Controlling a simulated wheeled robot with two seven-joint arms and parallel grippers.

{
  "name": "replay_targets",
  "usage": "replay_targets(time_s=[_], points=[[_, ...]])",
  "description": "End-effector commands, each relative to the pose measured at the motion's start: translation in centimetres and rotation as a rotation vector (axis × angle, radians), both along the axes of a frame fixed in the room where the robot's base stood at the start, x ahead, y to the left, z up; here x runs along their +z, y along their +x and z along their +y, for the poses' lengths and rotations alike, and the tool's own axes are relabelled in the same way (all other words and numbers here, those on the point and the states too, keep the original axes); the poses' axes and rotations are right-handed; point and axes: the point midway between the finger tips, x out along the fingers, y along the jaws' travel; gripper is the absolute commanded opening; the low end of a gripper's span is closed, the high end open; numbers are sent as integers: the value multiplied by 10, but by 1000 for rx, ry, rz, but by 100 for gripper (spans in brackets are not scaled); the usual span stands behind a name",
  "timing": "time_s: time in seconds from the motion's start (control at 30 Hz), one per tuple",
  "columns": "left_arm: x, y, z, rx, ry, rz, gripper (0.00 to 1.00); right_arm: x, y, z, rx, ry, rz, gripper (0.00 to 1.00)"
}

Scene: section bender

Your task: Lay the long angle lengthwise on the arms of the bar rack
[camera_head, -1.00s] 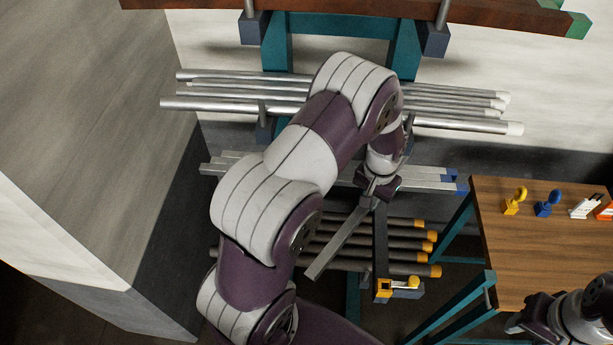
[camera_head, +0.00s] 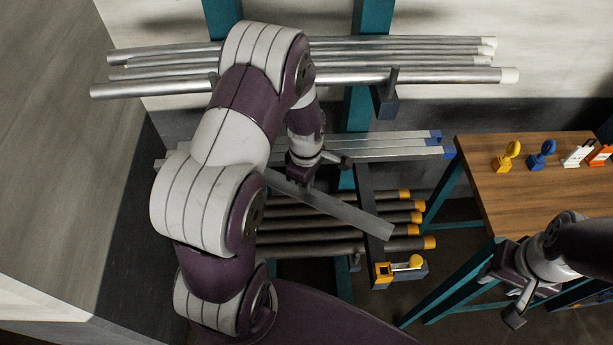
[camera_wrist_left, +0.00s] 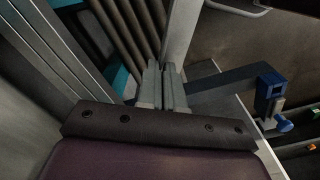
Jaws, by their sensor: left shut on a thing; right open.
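The long angle (camera_head: 345,211) is a grey metal bar held by my left gripper (camera_head: 304,177) in the head view. It slants from the gripper down to the right, above the dark pipes of the bar rack (camera_head: 372,30). I cannot tell its height over the rack arms. In the left wrist view, the left fingers (camera_wrist_left: 163,88) are shut, and a pale bar (camera_wrist_left: 182,32) that looks like the angle runs up from them. My right gripper (camera_head: 518,297) is open and empty at the lower right, beside the bench.
The rack holds silver pipes (camera_head: 430,75), square tubes with blue ends (camera_head: 395,145) and dark pipes with orange ends (camera_head: 340,247). A wooden bench (camera_head: 500,195) with small tools stands right.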

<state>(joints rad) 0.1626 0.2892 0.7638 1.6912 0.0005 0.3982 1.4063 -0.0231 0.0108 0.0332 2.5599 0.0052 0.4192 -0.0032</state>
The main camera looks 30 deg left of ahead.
Motion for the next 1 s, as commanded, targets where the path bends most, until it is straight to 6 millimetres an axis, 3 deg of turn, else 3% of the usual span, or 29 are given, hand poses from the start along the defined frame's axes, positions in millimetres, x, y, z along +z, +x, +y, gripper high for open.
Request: replay_targets(time_s=[0.13,0.3,0.47,0.8,1.0], points=[[-3,1,0,352,0,-1,0,0,0,0,0,0,0,43],[-5,4,0,541,0,-1,0,-2,0,0,0,0,0,43],[-16,4,0,555,0,-1,0,-13,0,0,0,0,0,43],[-64,4,0,553,-1,-1,0,-58,0,0,0,0,1,43],[-72,4,0,552,-1,-1,0,-65,0,0,0,0,0,43]])
